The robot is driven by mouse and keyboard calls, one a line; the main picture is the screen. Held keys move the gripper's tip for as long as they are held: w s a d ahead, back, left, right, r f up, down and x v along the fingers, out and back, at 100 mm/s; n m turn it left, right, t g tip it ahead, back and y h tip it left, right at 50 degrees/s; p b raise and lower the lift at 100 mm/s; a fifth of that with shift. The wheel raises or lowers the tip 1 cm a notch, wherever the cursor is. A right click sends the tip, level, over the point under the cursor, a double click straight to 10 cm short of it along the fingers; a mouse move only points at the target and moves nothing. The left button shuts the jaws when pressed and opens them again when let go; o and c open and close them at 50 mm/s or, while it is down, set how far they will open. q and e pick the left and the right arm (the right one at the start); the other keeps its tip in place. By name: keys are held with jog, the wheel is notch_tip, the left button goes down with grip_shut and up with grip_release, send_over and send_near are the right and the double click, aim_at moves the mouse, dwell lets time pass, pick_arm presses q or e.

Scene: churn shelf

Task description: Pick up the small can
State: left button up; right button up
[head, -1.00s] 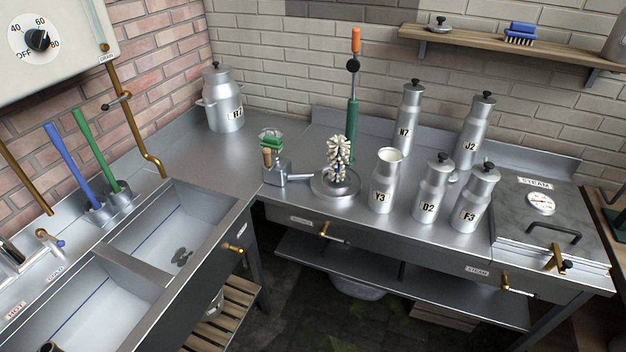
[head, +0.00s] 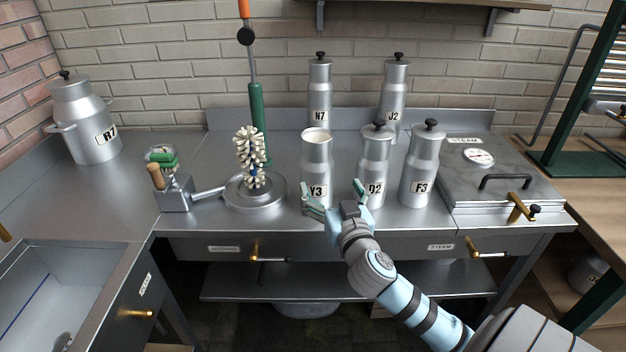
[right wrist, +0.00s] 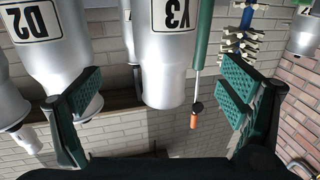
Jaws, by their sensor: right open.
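Several small silver cans stand on the steel counter (head: 280,212). Y3 (head: 317,160) has no lid; D2 (head: 374,160) and F3 (head: 420,168) are lidded beside it. N7 (head: 319,92) and J2 (head: 393,95) stand behind, lidded. A larger two-handled can, R7 (head: 88,118), is at the far left. My right gripper (head: 336,192) is open and empty, in front of Y3 and D2, its fingers overlapping their lower fronts. In the upside-down right wrist view, Y3 (right wrist: 166,70) lies between the open fingers and D2 (right wrist: 48,62) to the left. My left gripper is out of view.
A bottle-brush stand (head: 250,165) and a small lever device (head: 174,190) are left of Y3. A steam box (head: 505,190) with a gauge is right of F3. A green-handled rod (head: 257,115) stands behind the brushes. The counter is clear between R7 and the device.

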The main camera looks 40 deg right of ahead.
aim_at(325, 175)
jog(key=x, duration=0.3)
jog(key=shift+w+d, duration=0.2)
jog(key=w, duration=0.2)
jog(key=w+d+f, duration=0.1)
jog(key=w, duration=0.1)
jog(key=w+b, duration=0.1)
jog(key=w, duration=0.1)
jog(key=shift+w+d+f, duration=0.1)
jog(key=shift+d+f, duration=0.15)
jog(key=shift+d, duration=0.15)
jog(key=shift+c, duration=0.4)
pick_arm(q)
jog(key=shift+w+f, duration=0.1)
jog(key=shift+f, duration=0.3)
pick_arm(e)
jog(key=c, duration=1.3)
